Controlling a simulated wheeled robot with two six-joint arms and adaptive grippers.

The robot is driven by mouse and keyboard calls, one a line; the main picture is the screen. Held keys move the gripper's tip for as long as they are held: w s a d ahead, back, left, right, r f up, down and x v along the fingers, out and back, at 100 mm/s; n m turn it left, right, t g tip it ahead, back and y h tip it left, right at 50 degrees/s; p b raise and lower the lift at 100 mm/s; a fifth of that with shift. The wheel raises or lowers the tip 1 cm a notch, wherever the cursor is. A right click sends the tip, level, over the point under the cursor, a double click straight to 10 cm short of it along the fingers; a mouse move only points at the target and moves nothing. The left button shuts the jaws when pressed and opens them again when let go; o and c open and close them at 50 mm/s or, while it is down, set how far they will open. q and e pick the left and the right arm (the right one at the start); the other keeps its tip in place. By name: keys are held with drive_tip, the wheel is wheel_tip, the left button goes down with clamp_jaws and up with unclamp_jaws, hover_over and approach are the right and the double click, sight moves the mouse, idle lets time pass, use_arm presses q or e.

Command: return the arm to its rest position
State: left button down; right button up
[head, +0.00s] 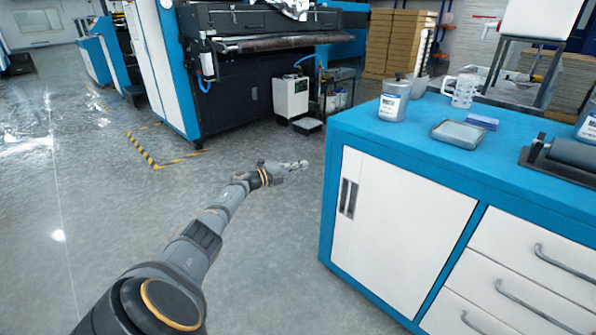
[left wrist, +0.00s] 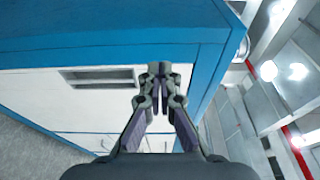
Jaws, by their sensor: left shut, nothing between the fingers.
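My left arm reaches forward from the lower left in the head view, and its gripper (head: 298,165) is out over the open floor, just left of the blue and white cabinet (head: 400,214). The gripper is apart from the cabinet in the head view. In the left wrist view the gripper's fingers (left wrist: 160,70) are together with nothing between them. The cabinet's white front and blue edge (left wrist: 110,45) show behind the fingers there. My right gripper is in neither view.
A large machine (head: 255,85) stands behind. The floor (head: 110,220) at left is clear.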

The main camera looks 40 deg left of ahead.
use_arm(q)
drive_tip(key=shift+s+a+r, duration=0.1)
drive_tip(key=shift+s+a, duration=0.15)
drive_tip(key=shift+a, duration=0.2)
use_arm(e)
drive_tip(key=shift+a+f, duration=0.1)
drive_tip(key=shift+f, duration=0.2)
